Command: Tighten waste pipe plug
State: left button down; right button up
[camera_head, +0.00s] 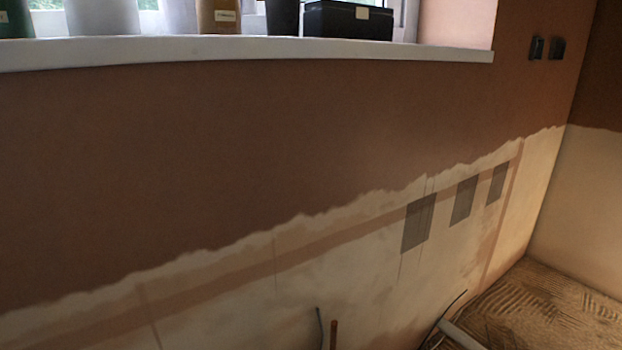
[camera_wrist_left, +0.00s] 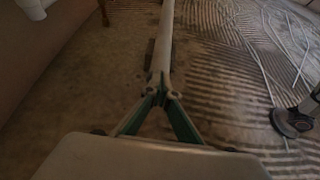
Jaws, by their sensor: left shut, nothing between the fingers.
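In the left wrist view, my left gripper (camera_wrist_left: 160,98) has its green-sided fingers brought together at the tips, shut and empty. A pale pipe (camera_wrist_left: 165,40) runs from the top edge down to just beyond the fingertips. I cannot tell whether they touch. Another white pipe piece (camera_wrist_left: 35,8) shows at the top left corner. In the head view, the end of a pale pipe (camera_head: 460,335) shows at the bottom edge, low by the wall. I cannot make out a plug clearly in either view. Neither gripper shows in the head view.
The ridged floor (camera_wrist_left: 225,85) lies below the left gripper, with thin pale lines or cables (camera_wrist_left: 265,75) at right. A dark rounded object (camera_wrist_left: 292,120) is at the right edge. The half-plastered wall (camera_head: 330,270) has thin pipes (camera_head: 333,335) at its foot. A windowsill (camera_head: 250,48) juts out above.

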pick_arm(q)
jog(key=s+a, duration=0.4)
jog(key=s, duration=0.1)
jog(key=shift+a, duration=0.3)
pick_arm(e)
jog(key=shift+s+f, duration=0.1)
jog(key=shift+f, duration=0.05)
pick_arm(q)
jog(key=shift+s+d, duration=0.1)
jog(key=w+r+p, duration=0.2)
jog(key=w+r, duration=0.2)
jog(key=w, duration=0.1)
jog(key=s+f+b, duration=0.2)
jog(key=s+f, duration=0.2)
jog(key=w+d, duration=0.4)
jog(key=shift+w+d+r, duration=0.15)
jog(key=shift+w+r, duration=0.05)
jog(key=shift+r, duration=0.05)
dwell(0.3)
